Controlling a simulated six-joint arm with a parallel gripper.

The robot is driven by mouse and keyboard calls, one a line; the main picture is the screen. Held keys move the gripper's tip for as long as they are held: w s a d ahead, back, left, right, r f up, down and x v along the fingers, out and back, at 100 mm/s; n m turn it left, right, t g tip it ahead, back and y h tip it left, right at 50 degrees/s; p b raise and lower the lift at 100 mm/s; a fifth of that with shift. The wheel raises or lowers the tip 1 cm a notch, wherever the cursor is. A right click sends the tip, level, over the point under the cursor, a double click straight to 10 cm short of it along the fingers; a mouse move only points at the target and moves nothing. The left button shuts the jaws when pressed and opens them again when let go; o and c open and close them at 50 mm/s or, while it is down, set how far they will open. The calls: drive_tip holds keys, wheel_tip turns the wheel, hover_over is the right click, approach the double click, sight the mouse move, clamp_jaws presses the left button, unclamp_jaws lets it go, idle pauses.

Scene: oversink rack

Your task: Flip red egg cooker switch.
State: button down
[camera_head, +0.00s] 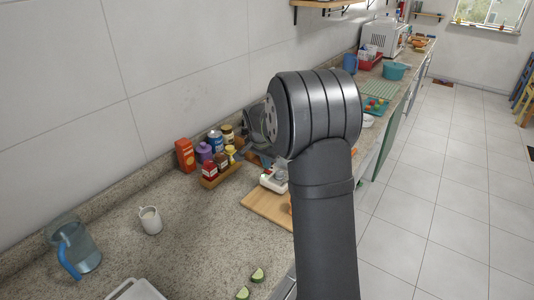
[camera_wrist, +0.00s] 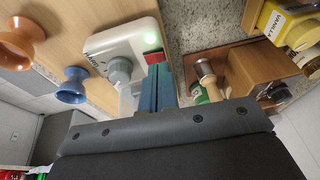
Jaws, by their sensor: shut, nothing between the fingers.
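The white egg cooker (camera_wrist: 120,38) is at the top middle of the wrist view, on a wooden board. The fingers partly cover the switch. In the head view the egg cooker (camera_head: 270,181) is partly hidden behind my arm, and the fingers are not visible.
An orange egg cup (camera_wrist: 22,42) and a blue egg cup (camera_wrist: 71,86) stand beside the cooker on the wooden board (camera_head: 262,212). A wooden spice rack (camera_wrist: 240,72) with jars is close to the right. The counter's front left (camera_head: 190,250) has free room near a white mug (camera_head: 150,220).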

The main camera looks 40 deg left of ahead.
drive_tip(key=shift+a+f, duration=0.1)
drive_tip(key=shift+f, duration=0.25)
